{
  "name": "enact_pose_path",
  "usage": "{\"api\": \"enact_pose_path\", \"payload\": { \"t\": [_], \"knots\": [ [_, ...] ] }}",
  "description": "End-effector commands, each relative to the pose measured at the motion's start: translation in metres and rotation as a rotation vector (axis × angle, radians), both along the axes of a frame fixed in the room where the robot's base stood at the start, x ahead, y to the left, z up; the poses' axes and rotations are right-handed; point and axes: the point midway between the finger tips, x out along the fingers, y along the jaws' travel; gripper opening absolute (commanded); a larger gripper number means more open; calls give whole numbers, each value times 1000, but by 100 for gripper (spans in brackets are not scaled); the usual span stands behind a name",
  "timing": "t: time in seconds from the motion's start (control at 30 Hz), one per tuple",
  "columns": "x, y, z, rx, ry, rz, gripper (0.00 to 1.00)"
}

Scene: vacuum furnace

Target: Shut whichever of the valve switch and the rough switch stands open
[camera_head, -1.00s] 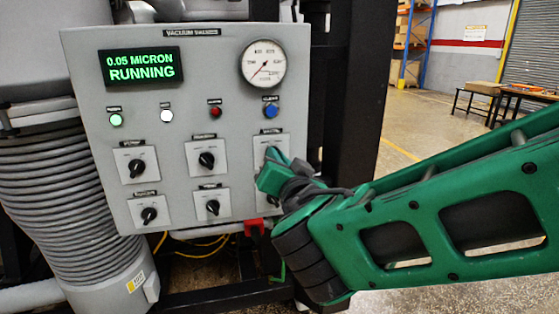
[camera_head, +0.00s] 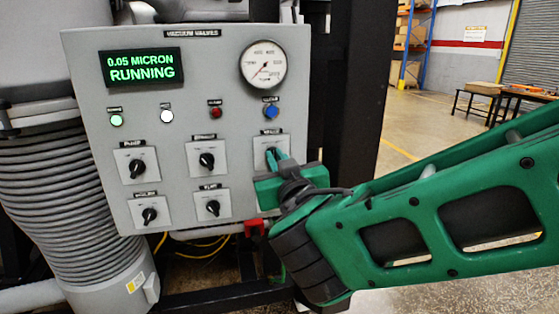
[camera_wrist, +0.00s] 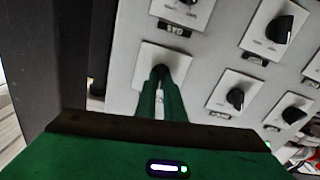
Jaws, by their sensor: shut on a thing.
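The upper right switch on the panel, whose small label looks like VALVE, has a black knob on a pale plate (camera_head: 261,142). In the wrist view this knob (camera_wrist: 160,71) sits between the two green fingers. My gripper (camera_head: 276,156) is shut on it, and its wide body hides the plate's lower part. The lower left switch (camera_head: 149,216) has a label that looks like ROUGH, too small to read surely; its black knob slants up to the right and stands clear of my gripper.
The grey panel (camera_head: 225,50) has a display (camera_head: 141,68) reading 0.05 MICRON RUNNING, a dial gauge (camera_head: 263,64) and several lamps. Other knobs, such as the upper middle one (camera_head: 207,160), are close by. The GAS switch (camera_wrist: 183,10) is hidden in the head view. A black post (camera_head: 345,110) stands right.

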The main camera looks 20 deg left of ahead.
Motion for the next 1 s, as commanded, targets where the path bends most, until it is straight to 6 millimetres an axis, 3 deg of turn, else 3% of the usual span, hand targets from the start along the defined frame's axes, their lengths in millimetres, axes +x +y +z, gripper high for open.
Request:
{"api": "enact_pose_path", "payload": {
  "t": [0.4,1.0],
  "knots": [
    [4,-4,-4,-257,-146,-11,0],
    [4,-5,-5,-341,-196,-13,0]
  ]
}}
